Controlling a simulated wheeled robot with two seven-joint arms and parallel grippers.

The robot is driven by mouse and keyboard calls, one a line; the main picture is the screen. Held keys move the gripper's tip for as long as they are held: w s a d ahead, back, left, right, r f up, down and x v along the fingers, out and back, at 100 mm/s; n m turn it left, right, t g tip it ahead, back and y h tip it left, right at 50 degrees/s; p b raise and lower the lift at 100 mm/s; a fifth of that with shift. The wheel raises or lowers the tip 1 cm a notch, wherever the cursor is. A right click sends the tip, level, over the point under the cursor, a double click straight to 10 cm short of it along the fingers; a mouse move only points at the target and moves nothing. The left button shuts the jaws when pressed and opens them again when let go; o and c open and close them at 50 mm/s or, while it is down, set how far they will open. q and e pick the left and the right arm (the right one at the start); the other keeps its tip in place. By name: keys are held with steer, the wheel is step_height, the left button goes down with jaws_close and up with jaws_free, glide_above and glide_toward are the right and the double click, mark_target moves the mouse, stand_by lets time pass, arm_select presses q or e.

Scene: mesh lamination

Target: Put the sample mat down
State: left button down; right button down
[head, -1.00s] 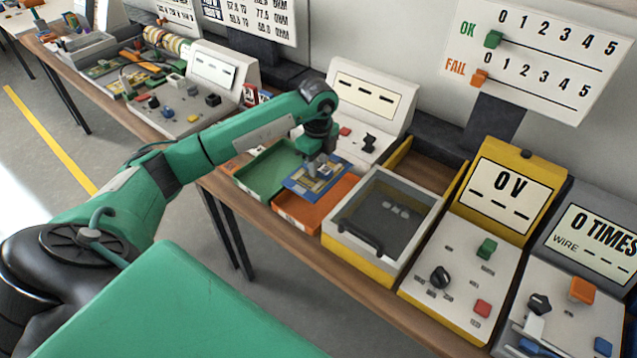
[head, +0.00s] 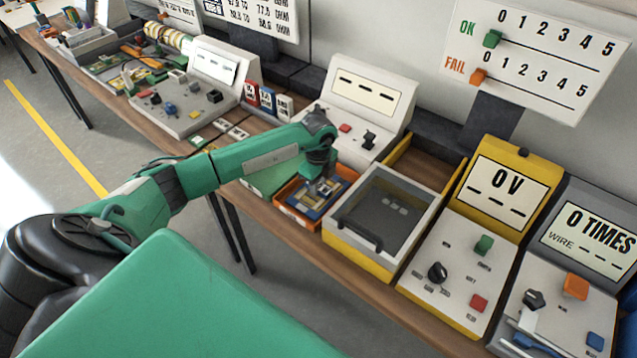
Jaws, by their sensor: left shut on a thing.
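The sample mat (head: 308,204) is a blue board with yellow and pale patches, seen in the head view. It lies low inside the orange tray (head: 287,209), within its walls; I cannot tell whether it rests on the tray floor. My left gripper (head: 325,187) points down over the mat and is shut on it, hiding part of it. My right gripper is not in view.
A green tray (head: 262,184) stands left of the orange tray, partly behind my left arm. A yellow and grey box with a dark lid window (head: 385,215) stands close on the right. A console with a screen (head: 363,92) stands behind.

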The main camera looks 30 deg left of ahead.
arm_select(q)
steer(key=c, duration=1.1)
jaws_free()
steer(key=shift+r, duration=0.5)
step_height(320, 180, up, 11)
steer(key=b, duration=0.3)
steer(key=shift+r, duration=0.1)
